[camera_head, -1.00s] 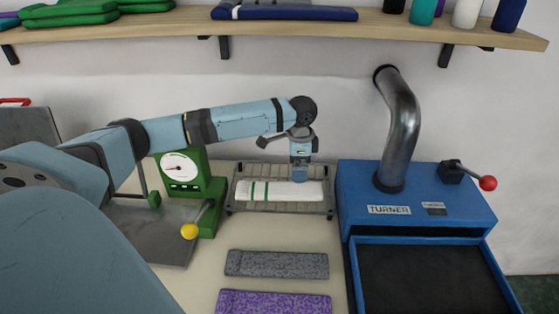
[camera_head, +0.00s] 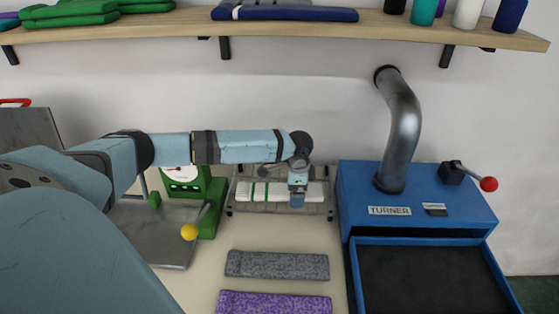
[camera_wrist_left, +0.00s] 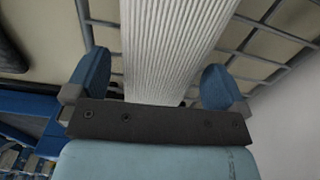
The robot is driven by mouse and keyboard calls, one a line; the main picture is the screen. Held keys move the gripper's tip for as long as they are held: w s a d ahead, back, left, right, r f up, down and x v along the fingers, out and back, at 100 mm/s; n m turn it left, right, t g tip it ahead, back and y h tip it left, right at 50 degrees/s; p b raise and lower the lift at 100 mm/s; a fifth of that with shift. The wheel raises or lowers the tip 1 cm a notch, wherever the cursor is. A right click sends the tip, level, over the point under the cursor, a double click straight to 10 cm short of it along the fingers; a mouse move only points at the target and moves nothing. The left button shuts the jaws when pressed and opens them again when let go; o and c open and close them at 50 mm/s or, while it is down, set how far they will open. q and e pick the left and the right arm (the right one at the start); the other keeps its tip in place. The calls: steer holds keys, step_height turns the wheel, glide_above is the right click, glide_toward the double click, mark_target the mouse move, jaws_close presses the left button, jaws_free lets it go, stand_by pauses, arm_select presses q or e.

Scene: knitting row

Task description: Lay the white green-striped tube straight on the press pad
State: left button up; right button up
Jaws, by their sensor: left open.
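The white green-striped tube (camera_head: 275,191) lies lengthwise in a wire rack (camera_head: 245,211), its green stripes toward the left end. My left gripper (camera_head: 297,203) is at the tube's right part and hides some of it. In the left wrist view the fingers of the gripper (camera_wrist_left: 158,88) are spread, one on each side of the white ribbed tube (camera_wrist_left: 172,45). No contact between fingers and tube can be made out. A flat grey plate (camera_head: 155,240) lies at the left; whether it is the press pad I cannot tell. My right gripper is out of view.
A green dial device (camera_head: 205,208) with a yellow-knobbed lever (camera_head: 189,232) stands left of the rack. A blue TURNER machine (camera_head: 415,215) with a metal pipe (camera_head: 402,135) stands right. Grey (camera_head: 277,265) and purple (camera_head: 274,302) strips lie in front. A shelf (camera_head: 300,29) runs above.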

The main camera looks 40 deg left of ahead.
arm_select(q)
steer(key=c, duration=0.9)
steer(key=shift+r, duration=0.1)
